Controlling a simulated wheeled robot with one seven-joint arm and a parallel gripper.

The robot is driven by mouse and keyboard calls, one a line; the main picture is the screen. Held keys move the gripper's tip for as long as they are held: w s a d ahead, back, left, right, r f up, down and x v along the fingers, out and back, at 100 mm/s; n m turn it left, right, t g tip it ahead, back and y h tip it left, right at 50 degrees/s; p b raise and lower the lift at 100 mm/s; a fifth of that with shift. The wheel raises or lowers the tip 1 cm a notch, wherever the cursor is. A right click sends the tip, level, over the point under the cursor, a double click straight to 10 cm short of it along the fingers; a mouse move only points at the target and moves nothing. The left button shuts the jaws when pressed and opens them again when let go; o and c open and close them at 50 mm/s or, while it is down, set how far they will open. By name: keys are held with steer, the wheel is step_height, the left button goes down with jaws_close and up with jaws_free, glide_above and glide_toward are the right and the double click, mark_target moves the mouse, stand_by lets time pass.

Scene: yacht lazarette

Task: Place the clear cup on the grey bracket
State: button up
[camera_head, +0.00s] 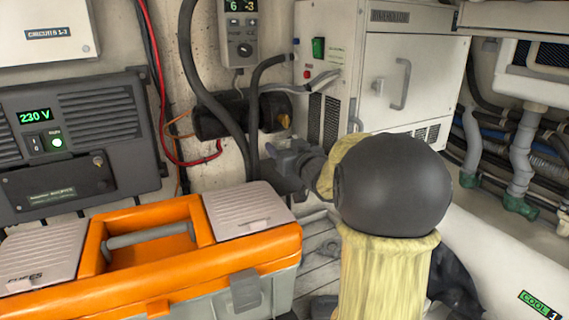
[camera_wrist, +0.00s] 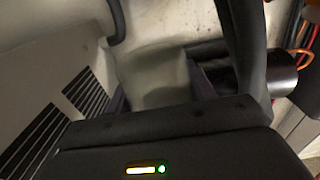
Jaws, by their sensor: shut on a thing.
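My gripper (camera_head: 279,165) is at the middle of the head view, low in front of the wall and just behind the orange toolbox's right lid. In the wrist view, my gripper (camera_wrist: 160,90) is shut on a pale, see-through thing, which looks like the clear cup (camera_wrist: 154,68). The cup sits between the two dark fingers, and its lower part is hidden by the gripper body. I cannot make out the cup in the head view. I cannot pick out the grey bracket for sure in either view.
An orange toolbox (camera_head: 205,262) fills the lower left. A dark hose (camera_head: 211,82) and a black cylinder (camera_head: 212,117) are on the wall close to my gripper. A white cabinet (camera_head: 385,65) with vents stands behind. A dark power unit (camera_head: 75,145) is at left.

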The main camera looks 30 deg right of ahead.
steer(key=shift+f, duration=0.1)
steer(key=shift+w+f, duration=0.2)
steer(key=shift+f, duration=2.15)
steer(key=shift+f, duration=0.15)
steer(key=o, duration=1)
steer(key=shift+r+p, duration=0.25)
steer(key=shift+p, duration=0.05)
steer(key=s+b, duration=0.2)
steer(key=s, duration=1)
steer(key=shift+d+f, duration=0.1)
steer(key=shift+d, duration=0.05)
